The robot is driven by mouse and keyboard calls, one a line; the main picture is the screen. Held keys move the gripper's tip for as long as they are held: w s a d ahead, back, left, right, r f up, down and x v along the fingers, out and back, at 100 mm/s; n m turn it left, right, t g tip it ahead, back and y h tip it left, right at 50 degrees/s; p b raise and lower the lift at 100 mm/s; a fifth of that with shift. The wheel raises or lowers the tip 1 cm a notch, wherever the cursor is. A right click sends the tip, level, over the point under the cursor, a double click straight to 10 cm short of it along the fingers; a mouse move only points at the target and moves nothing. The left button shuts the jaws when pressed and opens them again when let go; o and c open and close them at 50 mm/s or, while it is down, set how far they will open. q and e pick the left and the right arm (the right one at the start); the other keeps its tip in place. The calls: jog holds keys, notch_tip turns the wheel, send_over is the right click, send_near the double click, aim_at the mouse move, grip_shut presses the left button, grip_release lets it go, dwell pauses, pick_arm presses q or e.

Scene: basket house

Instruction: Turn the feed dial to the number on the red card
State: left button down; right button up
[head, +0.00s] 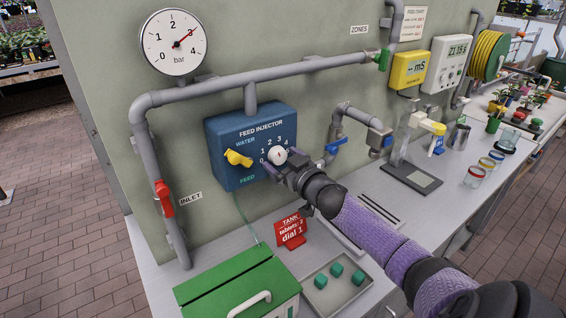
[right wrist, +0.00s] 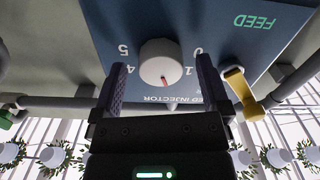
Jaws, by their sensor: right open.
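The feed dial is a white round knob (head: 277,155) on the blue feed injector box (head: 226,135), with numbers around it. In the right wrist view, upside down, the knob (right wrist: 160,64) has a red mark pointing towards the panel's title, roughly between 1 and 4; the numbers there are hidden. The red card (head: 290,233) reads "TANK tablets: 2 dial 1". My right gripper (head: 277,168) is open at the dial. In the wrist view its fingers (right wrist: 160,80) lie either side of the knob, with gaps visible. My left gripper is out of view.
A yellow lever (head: 238,158) sits left of the dial, and a blue-handled valve (head: 335,146) to the right. A green-lidded box (head: 237,283) and a tray (head: 355,293) with green tablets stand below. A red inlet valve (head: 164,198) is on the left pipe.

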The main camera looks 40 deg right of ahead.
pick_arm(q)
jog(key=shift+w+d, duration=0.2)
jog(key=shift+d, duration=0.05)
pick_arm(e)
jog(key=shift+w, duration=0.1)
jog(key=c, duration=1.3)
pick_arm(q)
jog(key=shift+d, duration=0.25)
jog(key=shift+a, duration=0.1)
